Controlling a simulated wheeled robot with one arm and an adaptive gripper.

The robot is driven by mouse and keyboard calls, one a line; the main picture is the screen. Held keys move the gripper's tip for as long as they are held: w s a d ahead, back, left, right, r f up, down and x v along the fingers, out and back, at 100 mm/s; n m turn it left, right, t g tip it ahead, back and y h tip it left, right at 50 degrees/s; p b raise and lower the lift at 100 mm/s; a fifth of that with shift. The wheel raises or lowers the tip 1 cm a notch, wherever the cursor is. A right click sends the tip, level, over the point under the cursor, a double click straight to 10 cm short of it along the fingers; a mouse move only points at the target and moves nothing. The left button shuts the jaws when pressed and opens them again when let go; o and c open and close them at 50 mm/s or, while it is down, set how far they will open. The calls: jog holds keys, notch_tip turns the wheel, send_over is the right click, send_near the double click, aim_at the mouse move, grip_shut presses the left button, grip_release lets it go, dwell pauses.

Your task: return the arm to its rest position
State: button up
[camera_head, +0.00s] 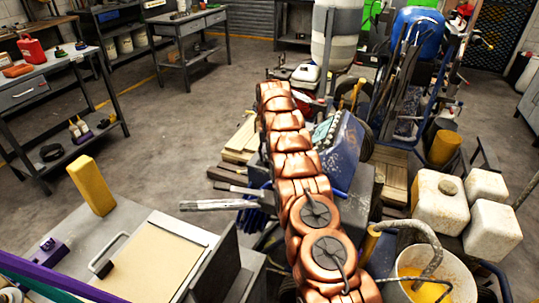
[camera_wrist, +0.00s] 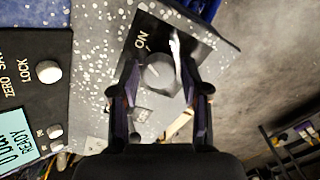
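My copper-coloured arm (camera_head: 292,150) reaches away from me through the middle of the head view. Its gripper cannot be made out there. In the wrist view my gripper (camera_wrist: 159,78) has its two dark fingers apart, one on each side of a round grey knob (camera_wrist: 158,73). The knob sits on a black plate marked "ON" (camera_wrist: 141,38), on a white-speckled grey panel (camera_wrist: 92,50). The fingers look clear of the knob's sides, with nothing held. How far the fingertips are from the panel cannot be told.
A dark panel (camera_wrist: 38,72) marked "LOCK" has a white knob (camera_wrist: 48,71). The blue striper machine (camera_head: 343,150) stands close beside my arm. White jugs (camera_head: 440,205) and a bucket of yellow paint (camera_head: 430,275) crowd the right. A bench (camera_head: 115,230) stands at lower left; open floor lies beyond.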

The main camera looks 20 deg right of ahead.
jog(key=shift+o, duration=0.9)
jog(key=shift+r, duration=0.15)
jog(key=shift+s+a+r, duration=0.1)
jog(key=shift+a+r, duration=0.05)
jog(key=shift+r, duration=0.15)
jog(key=s+a+r+n, duration=0.1)
jog(key=s+a+r, duration=0.4)
jog(key=s+r, duration=0.45)
jog(key=s+a+r+n, duration=0.1)
jog(key=s+a+r, duration=0.5)
jog(key=s+r, duration=0.35)
jog(key=s+a+f+g, duration=0.1)
jog(key=s+a, duration=0.1)
jog(key=s, duration=1.7)
jog(key=s+a+f+n+p, duration=0.1)
jog(key=s+a, duration=0.1)
jog(key=s, duration=1.7)
jog(key=shift+a+g, duration=0.2)
jog(key=shift+g, duration=0.2)
jog(key=shift+s, duration=0.1)
